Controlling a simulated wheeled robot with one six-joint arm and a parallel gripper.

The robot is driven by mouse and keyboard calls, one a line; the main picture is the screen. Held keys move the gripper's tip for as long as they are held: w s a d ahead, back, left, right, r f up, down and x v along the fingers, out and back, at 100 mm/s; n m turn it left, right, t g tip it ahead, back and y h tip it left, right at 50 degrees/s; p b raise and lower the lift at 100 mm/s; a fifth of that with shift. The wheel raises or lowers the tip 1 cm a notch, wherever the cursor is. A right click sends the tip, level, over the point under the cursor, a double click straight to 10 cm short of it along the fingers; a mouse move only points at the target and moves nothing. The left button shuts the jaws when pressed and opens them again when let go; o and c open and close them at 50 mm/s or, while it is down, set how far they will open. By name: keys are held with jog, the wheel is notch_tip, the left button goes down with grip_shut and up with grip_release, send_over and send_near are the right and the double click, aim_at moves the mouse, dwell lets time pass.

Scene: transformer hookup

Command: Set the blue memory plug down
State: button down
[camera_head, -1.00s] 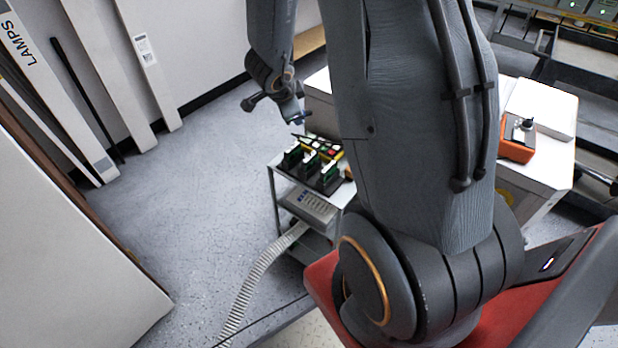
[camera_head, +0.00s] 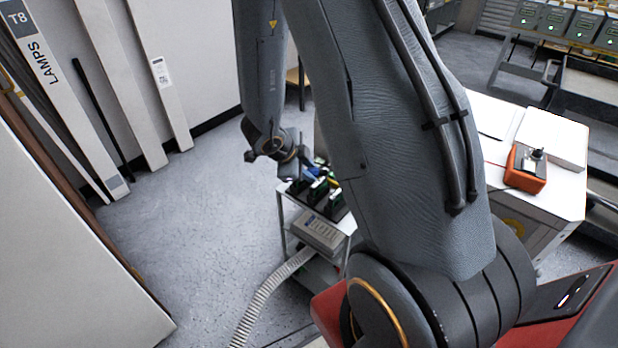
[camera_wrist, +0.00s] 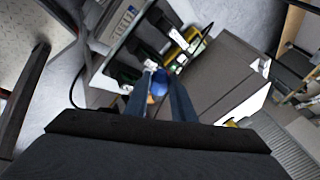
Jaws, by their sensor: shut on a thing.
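The blue memory plug (camera_wrist: 159,82) shows between the two fingers of my gripper (camera_wrist: 160,90) in the wrist view. My gripper is shut on it. In the head view a bit of blue (camera_head: 309,173) shows at the end of my arm, just over the small cart. The cart's top carries dark blocks with green and white parts (camera_head: 320,190). The same blocks (camera_wrist: 125,75) lie just beyond the fingers in the wrist view. I cannot tell whether the plug touches anything below it. My arm hides part of the cart in the head view.
A grey box with a ribbed hose (camera_head: 265,295) sits on the cart's lower part. To the right, an orange device (camera_head: 526,172) lies on a white cabinet top (camera_head: 495,120). Boards lean on the wall at left. The floor (camera_head: 200,230) left of the cart is clear.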

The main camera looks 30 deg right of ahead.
jog(key=shift+f, duration=1.25)
jog(key=shift+f+b, duration=0.3)
jog(key=shift+f, duration=0.1)
jog(key=shift+f, duration=0.2)
jog(key=c, duration=1.5)
grip_release()
